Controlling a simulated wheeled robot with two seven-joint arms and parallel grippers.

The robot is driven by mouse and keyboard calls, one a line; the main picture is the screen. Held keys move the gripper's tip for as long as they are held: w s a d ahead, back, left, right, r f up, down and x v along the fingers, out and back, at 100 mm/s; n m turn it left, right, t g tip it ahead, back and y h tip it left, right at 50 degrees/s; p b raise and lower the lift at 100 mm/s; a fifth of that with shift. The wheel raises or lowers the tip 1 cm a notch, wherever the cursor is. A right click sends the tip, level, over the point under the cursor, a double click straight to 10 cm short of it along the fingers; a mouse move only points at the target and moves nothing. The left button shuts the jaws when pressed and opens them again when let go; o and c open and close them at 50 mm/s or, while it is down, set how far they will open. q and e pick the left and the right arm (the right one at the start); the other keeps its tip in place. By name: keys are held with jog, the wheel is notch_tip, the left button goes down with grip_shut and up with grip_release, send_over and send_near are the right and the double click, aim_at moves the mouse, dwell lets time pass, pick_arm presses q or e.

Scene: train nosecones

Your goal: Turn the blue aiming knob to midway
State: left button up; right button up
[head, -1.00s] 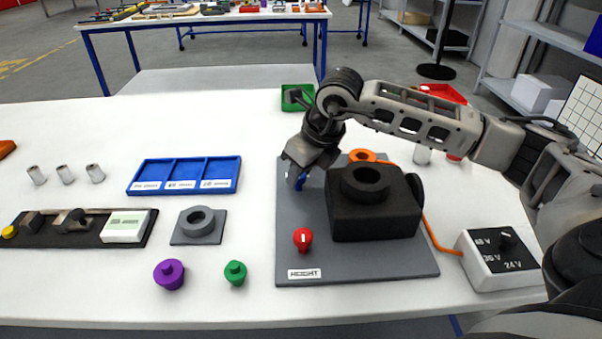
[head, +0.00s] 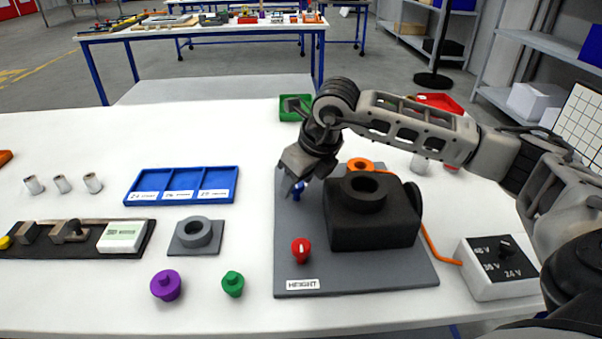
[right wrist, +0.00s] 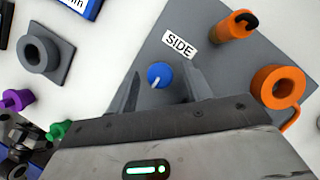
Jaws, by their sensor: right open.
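The blue knob (head: 297,195) stands at the back left of the grey plate (head: 355,277). In the right wrist view, the blue knob (right wrist: 159,74) lies beside the SIDE label (right wrist: 180,44), its white pointer aimed at the picture's lower left. My right gripper (head: 291,188) is open over the knob. In the right wrist view, the fingers of my right gripper (right wrist: 160,80) stand on either side of the knob with gaps on both sides. My left gripper is not in view.
A black block (head: 372,222) with a ring on top stands on the plate, right of the knob. A red knob (head: 301,251) sits at the plate's front left. Orange parts (right wrist: 276,86) lie nearby. A blue tray (head: 181,185) is left, with bare table between.

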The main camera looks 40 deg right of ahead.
jog(key=v, duration=1.6)
jog(key=shift+s+f, duration=0.1)
